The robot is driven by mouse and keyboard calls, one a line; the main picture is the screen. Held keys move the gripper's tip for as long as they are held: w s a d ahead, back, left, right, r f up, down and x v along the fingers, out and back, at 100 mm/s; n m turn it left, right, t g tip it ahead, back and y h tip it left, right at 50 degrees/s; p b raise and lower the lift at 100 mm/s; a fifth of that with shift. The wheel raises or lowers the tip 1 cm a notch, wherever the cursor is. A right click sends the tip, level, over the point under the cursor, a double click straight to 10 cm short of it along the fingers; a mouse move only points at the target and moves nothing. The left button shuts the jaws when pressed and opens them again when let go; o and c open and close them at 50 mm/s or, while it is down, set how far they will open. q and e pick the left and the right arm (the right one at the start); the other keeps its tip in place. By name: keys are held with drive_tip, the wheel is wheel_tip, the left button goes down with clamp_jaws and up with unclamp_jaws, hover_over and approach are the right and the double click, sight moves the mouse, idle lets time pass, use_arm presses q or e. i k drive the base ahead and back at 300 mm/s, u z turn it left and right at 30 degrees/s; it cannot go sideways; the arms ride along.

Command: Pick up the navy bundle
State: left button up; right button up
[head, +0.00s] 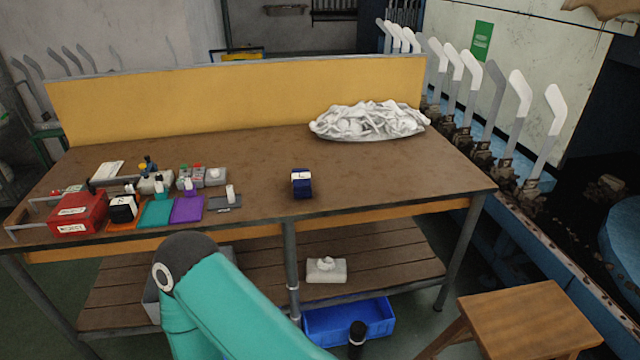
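The navy bundle (302,188) stands upright on the brown tabletop, near the front edge and right of the table's middle. A white band with a dark mark, perhaps an "L", wraps its upper part. Nothing touches it, and the tabletop around it is bare. A teal link of my arm reaches up in front of the table, below and left of the bundle. Neither of my grippers shows in the head view.
At the left are a red box (78,214), a dark banded bundle (123,208), a teal mat (156,213), a purple mat (187,209) and small containers. A yellow panel (200,98) closes the back. A wooden stool (530,318) stands front right.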

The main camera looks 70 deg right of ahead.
sight(301, 177)
drive_tip(key=u, duration=1.7)
drive_tip(key=i, duration=0.1)
drive_tip(key=z, duration=3.25)
drive_tip(key=i, duration=0.45)
drive_tip(key=z, duration=0.15)
drive_tip(key=i, duration=0.6)
drive_tip(key=u, duration=0.2)
drive_tip(key=k, duration=0.95)
drive_tip(key=z, duration=0.15)
drive_tip(key=i, duration=1.1)
drive_tip(key=u, duration=0.1)
